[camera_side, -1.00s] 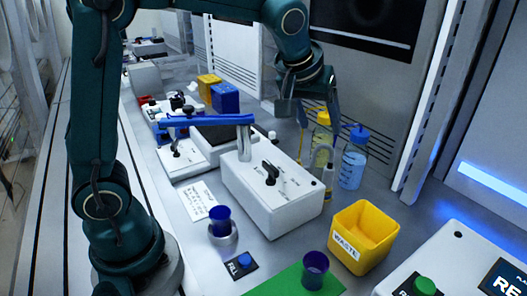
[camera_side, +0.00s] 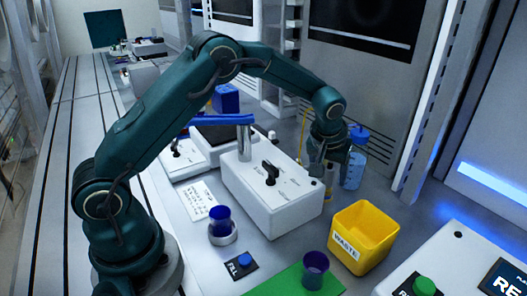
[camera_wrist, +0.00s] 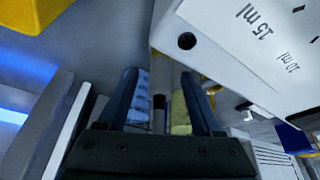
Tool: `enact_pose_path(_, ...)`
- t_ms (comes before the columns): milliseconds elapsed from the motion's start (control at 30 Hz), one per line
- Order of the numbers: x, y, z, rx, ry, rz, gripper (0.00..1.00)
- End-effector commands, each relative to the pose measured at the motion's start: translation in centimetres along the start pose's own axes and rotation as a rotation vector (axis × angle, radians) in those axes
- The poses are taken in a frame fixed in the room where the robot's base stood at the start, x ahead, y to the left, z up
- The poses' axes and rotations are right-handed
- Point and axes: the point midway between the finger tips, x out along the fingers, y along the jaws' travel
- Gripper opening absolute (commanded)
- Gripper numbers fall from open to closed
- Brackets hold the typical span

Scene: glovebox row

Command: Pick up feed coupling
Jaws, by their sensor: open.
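The likely feed coupling is a slim dark grey cylinder (camera_wrist: 158,112) in the wrist view, lying between my two fingers in the picture. I cannot tell how far beyond the fingertips it is. In the side view its spot is mostly hidden behind my gripper (camera_side: 328,166), beside the white unit (camera_side: 268,190); only a little yellow shows below the fingers. My gripper also shows in the wrist view (camera_wrist: 160,76), with its fingers apart and nothing clasped. No contact with the coupling is visible.
The blue bottle (camera_side: 353,167) stands right behind my gripper; a yellow-liquid bottle (camera_wrist: 180,115) shows beside my finger in the wrist view. The yellow waste bin (camera_side: 375,228) is in front. A blue lever (camera_side: 205,120) sticks out over the bench. A blue cup (camera_side: 220,220) stands near my base.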

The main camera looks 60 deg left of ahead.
Motion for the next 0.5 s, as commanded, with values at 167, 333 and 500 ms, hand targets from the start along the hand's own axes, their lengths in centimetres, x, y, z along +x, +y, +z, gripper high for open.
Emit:
enact_pose_path(167,0.11,-0.02,-0.01,0.000,0.000,0.000,0.67)
enact_pose_path(333,0.09,-0.03,0.00,0.000,0.000,0.000,0.25)
enact_pose_path(500,0.07,-0.02,-0.01,0.000,0.000,0.000,0.00)
